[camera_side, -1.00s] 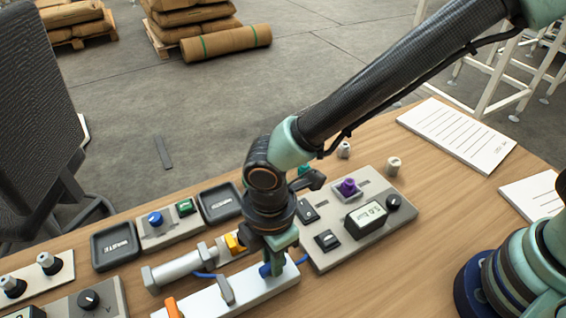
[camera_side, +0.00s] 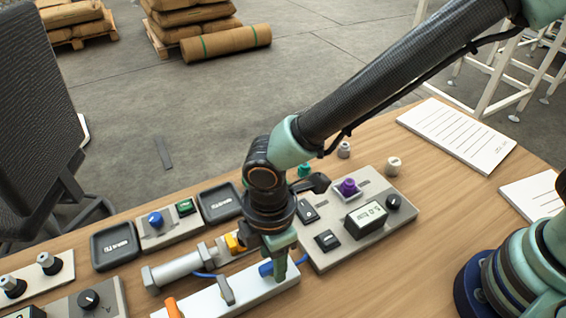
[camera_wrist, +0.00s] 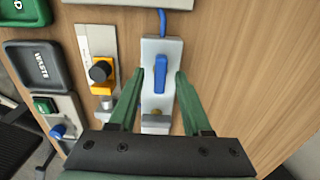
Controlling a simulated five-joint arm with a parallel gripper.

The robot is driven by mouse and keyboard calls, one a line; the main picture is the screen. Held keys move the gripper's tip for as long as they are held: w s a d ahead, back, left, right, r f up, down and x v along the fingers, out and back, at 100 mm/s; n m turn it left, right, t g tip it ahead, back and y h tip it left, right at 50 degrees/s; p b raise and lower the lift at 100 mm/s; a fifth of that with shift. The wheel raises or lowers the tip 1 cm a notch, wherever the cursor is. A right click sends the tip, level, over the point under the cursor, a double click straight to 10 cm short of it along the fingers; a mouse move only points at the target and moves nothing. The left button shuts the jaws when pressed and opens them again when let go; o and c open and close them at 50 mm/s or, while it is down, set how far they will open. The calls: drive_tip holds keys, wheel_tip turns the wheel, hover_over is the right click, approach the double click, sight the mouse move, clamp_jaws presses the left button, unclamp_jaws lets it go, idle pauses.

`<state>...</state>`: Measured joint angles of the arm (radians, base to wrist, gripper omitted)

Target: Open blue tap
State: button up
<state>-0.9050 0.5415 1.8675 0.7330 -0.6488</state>
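The blue tap (camera_wrist: 160,73) has a long blue handle on a white block (camera_wrist: 153,122). In the wrist view the handle lies roughly along the block's length. My gripper (camera_wrist: 160,74) is open, with one green finger on each side of the handle and a visible gap to it on both sides. In the side view the fingers (camera_side: 280,268) reach down at the block's right end. The blue handle (camera_side: 266,268) shows to their left, partly hidden behind them.
A grey lever (camera_side: 226,290) and an orange lever (camera_side: 173,307) stand farther along the white block. A metal cylinder (camera_side: 174,271) with a yellow part (camera_side: 234,243) lies behind it. A control panel with a display (camera_side: 366,218) is at right. Dark trays (camera_side: 115,246) stand behind.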

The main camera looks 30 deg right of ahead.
wheel_tip(320, 180, up, 12)
idle(0.7)
drive_tip(key=w+d+r+m+t+y, duration=0.1)
drive_tip(key=w+d+r+m, duration=0.1)
drive_tip(key=d, duration=0.3)
drive_tip(key=w+d+r+m, duration=0.3)
drive_tip(key=d, duration=0.2)
drive_tip(key=s+d+r+m+t, duration=0.1)
drive_tip(key=d+m+t, duration=0.1)
drive_tip(key=d+m, duration=0.4)
drive_tip(key=s+d+r+m+t+h, duration=0.1)
drive_tip(key=d+m, duration=0.5)
drive_tip(key=d, duration=1)
drive_tip(key=shift+d+r+m+t, duration=0.3)
drive_tip(key=shift+r+m+t, duration=0.15)
drive_tip(key=shift+t, duration=0.35)
